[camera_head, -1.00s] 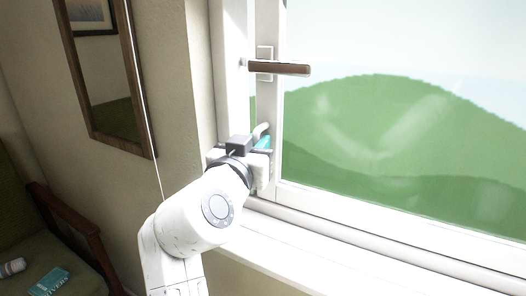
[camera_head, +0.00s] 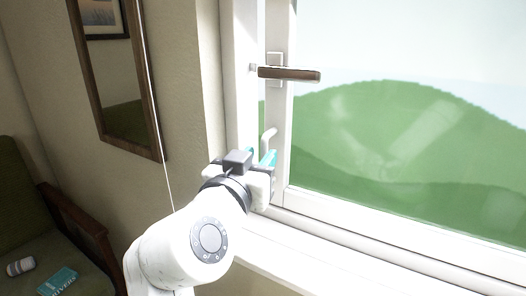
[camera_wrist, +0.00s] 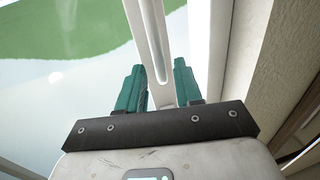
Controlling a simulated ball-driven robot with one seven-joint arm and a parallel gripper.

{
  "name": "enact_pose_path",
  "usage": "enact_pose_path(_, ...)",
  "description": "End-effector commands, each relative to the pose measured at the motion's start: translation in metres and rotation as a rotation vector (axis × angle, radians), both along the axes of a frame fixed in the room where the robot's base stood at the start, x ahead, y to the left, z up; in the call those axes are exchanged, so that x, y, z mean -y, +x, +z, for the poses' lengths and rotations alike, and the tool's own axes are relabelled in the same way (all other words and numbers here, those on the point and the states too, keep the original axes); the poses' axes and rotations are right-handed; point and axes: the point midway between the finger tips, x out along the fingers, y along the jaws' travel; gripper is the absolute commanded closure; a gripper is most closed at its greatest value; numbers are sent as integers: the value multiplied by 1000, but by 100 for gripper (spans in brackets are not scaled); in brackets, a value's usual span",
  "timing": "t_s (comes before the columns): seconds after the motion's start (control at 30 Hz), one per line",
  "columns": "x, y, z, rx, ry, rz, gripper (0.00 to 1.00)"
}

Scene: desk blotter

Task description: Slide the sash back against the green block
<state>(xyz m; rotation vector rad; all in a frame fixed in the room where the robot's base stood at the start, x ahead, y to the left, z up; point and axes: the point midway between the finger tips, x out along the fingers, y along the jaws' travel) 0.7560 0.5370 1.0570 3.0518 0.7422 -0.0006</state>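The window sash (camera_head: 280,120) is a white frame around a large pane, with a brown lever handle (camera_head: 290,74). A small white curved pull (camera_head: 268,138) stands low on the window. My gripper (camera_head: 260,158), with teal fingers, is at this pull. In the wrist view a white bar (camera_wrist: 157,60) runs between the two fingers of my gripper (camera_wrist: 160,85). The fingers stand apart on either side of it, with narrow gaps showing. I cannot make out a green block; the only large green is the hill outside.
A white sill (camera_head: 350,262) runs below the window to the right. A wood-framed mirror (camera_head: 122,90) hangs on the left wall, with a thin white cord beside it. A green armchair (camera_head: 28,225) holds a teal box (camera_head: 58,282) and a small roll (camera_head: 20,267).

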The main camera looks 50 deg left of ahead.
Motion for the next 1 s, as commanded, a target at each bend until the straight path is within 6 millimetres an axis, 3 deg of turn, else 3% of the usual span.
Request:
enact_pose_path(0.2, 19, -39, 0, -1, 0, 2, 65)
enact_pose_path(0.4, 29, -58, -1, -1, 0, 3, 65)
enact_pose_path(1.0, 31, -62, 0, -1, 0, 1, 65)
